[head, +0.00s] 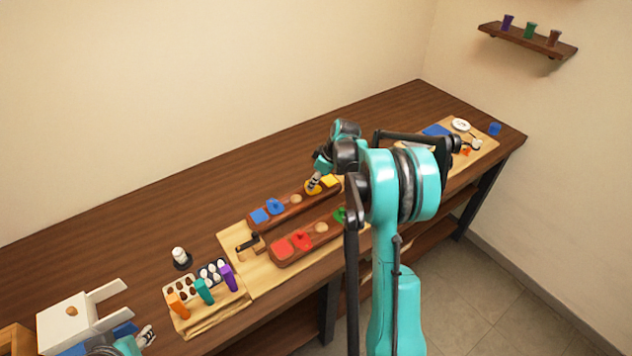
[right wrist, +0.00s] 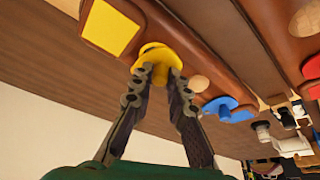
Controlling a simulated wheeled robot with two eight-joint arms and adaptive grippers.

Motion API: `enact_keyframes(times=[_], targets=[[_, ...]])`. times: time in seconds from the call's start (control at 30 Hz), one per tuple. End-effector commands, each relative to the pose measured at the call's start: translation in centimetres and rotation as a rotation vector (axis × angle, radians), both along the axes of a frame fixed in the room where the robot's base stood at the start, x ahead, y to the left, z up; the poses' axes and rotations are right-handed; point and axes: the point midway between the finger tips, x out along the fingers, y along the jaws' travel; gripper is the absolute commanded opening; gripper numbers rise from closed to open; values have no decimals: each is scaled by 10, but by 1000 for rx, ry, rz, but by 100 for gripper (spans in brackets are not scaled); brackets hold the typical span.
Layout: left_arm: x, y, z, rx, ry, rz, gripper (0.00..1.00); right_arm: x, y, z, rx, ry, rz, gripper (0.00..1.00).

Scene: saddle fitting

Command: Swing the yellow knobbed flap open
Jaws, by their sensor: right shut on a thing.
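The yellow knobbed flap (right wrist: 152,50) sits on the far reddish-brown wooden bar, a rounded piece with a raised knob. Beside it on the same bar is a flat yellow square (right wrist: 111,28), uncovered. In the head view the flap (head: 311,189) is partly hidden by my right gripper (head: 315,182), and the yellow square (head: 331,181) shows just right of it. In the right wrist view my right gripper (right wrist: 159,76) has its fingertips closed on the yellow knob. My left gripper (head: 148,334) is at the lower left, far from the bar; its jaws are too small to judge.
A blue knobbed flap (head: 275,205) and blue square (head: 259,216) share the bar. The near bar carries a red knobbed flap (head: 302,240), red square (head: 281,248) and a green piece (head: 340,215). My right arm hides part of it. Colored blocks stand left; bare table lies behind.

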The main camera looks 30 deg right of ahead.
Motion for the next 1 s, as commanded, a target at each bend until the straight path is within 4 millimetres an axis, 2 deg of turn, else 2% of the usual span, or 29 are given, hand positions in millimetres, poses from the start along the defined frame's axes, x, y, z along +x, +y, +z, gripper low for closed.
enact_keyframes(times=[1.0], targets=[[0, 0, -2, 0, 0, 0, 38, 20, 31, 0, 0, -1, -959, 0]])
